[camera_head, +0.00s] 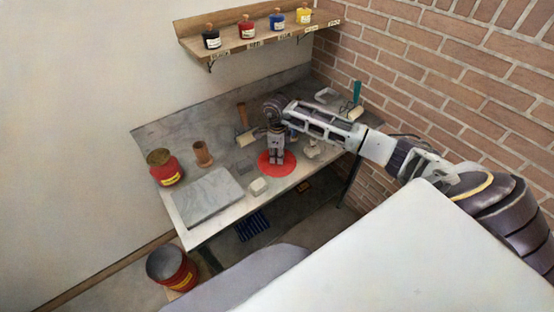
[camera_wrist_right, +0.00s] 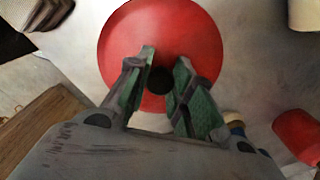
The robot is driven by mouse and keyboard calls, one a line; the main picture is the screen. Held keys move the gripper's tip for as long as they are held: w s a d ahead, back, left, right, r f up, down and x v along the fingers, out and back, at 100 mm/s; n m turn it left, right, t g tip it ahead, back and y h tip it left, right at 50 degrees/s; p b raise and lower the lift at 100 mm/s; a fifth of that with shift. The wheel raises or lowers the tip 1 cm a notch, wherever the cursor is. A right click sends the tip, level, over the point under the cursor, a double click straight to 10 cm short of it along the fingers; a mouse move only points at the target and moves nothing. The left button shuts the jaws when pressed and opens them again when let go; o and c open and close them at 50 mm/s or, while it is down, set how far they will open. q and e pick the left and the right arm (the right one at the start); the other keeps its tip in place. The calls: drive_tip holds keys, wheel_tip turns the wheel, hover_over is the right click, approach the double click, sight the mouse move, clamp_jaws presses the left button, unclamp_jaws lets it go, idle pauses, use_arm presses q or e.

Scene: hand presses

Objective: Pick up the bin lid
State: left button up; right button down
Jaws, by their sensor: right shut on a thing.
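The bin lid (camera_head: 289,163) is a round red disc at the bench's front edge in the head view. My right gripper (camera_head: 276,162) points down over the lid. In the wrist view its green-padded fingers (camera_wrist_right: 162,78) are shut on the lid's knob, one on each side. I cannot tell whether the lid touches the bench. My left gripper is out of view.
The bench (camera_head: 215,225) holds a grey slab (camera_head: 207,196), a red can (camera_head: 165,168), a brown cup (camera_head: 202,153) and a small pale block (camera_head: 258,187) left of the lid. A shelf (camera_head: 260,38) with several small pots hangs above. A brick wall (camera_head: 440,75) is at the right.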

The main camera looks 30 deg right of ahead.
drive_tip(key=shift+r, duration=0.1)
drive_tip(key=shift+r+b, duration=0.75)
drive_tip(key=shift+r, duration=4.15)
